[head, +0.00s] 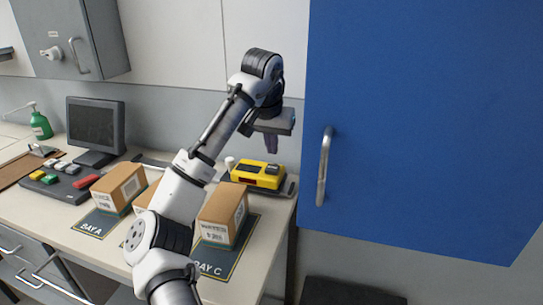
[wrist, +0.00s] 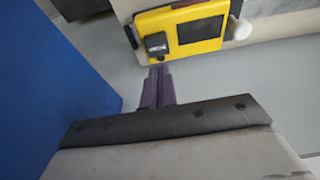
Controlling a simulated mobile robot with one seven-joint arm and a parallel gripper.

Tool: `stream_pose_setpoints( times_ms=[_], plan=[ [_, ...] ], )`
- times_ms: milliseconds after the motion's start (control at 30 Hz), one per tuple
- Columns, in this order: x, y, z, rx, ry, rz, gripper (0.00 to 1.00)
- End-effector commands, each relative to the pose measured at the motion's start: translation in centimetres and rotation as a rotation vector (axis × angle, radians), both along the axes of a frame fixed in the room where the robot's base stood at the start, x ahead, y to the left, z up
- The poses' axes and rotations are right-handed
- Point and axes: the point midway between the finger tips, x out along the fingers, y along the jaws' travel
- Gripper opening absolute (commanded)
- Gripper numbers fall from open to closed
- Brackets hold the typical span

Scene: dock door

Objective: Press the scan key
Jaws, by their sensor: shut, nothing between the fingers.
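A yellow device (head: 258,174) lies on a dark tray at the right end of the counter. In the wrist view the yellow device (wrist: 183,48) shows a dark screen (wrist: 201,30) and a small dark raised key (wrist: 156,42) near one corner. Its lettering is too small to read, so I cannot tell if this is the scan key. My gripper (head: 272,150) is shut and empty, pointing down just above the device. In the wrist view my gripper (wrist: 158,70) has its fingertips near the device's edge beside the dark key, apparently not touching it.
A large blue door (head: 420,110) with a metal handle (head: 323,167) stands close on the right. Cardboard boxes (head: 222,214) stand on labelled bay mats left of the device. A keypad with coloured keys (head: 65,182), a monitor (head: 95,125) and a green bottle (head: 41,126) are farther left.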

Motion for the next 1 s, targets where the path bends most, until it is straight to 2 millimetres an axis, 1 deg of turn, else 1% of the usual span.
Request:
stream_pose_setpoints(
  times_ms=[100,233,400,733,1000],
  plan=[
    [-0.1,0.1,-1.8,0.000,0.002,0.000,0.00],
    [-0.1,0.1,-3.0,0.001,0.001,-0.001,0.00],
    [-0.1,0.1,-3.6,0.000,-0.001,-0.001,0.00],
    [-0.1,0.0,-3.9,0.000,0.000,-0.001,0.00],
    [-0.1,0.0,-5.9,0.000,0.004,0.000,0.00]
  ],
)
